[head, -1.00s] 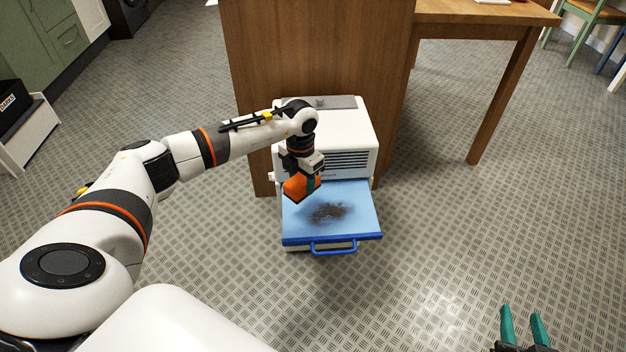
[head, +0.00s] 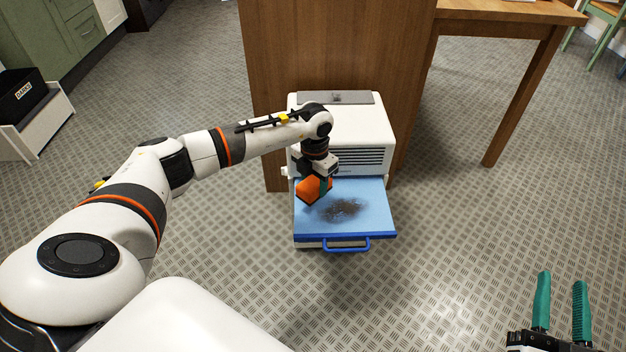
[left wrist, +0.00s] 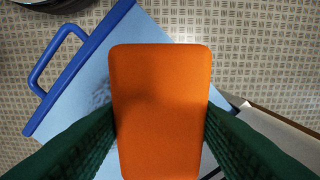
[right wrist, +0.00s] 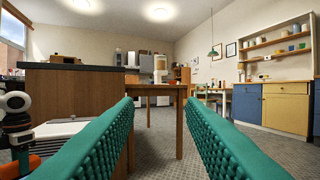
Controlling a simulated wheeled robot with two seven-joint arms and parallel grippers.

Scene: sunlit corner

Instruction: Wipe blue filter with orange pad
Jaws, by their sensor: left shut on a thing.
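The blue filter (head: 375,205) is a flat light-blue panel with a darker blue front edge and handle, pulled out from the white appliance (head: 350,125). A dark dirt patch (head: 340,209) lies on its middle. My left gripper (head: 324,184) is shut on the orange pad (head: 312,190), over the left back part of the filter; I cannot tell whether the pad touches it. In the left wrist view the orange pad (left wrist: 160,110) sits between the fingers and hides much of the filter (left wrist: 135,40) and most of the dirt. My right gripper (head: 562,305) is open and empty, at the lower right above the floor.
A wooden cabinet (head: 335,50) stands right behind the appliance, with a wooden table (head: 510,15) to its right. A white stand with a black box (head: 22,95) is at the far left. The floor in front and to the right is clear.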

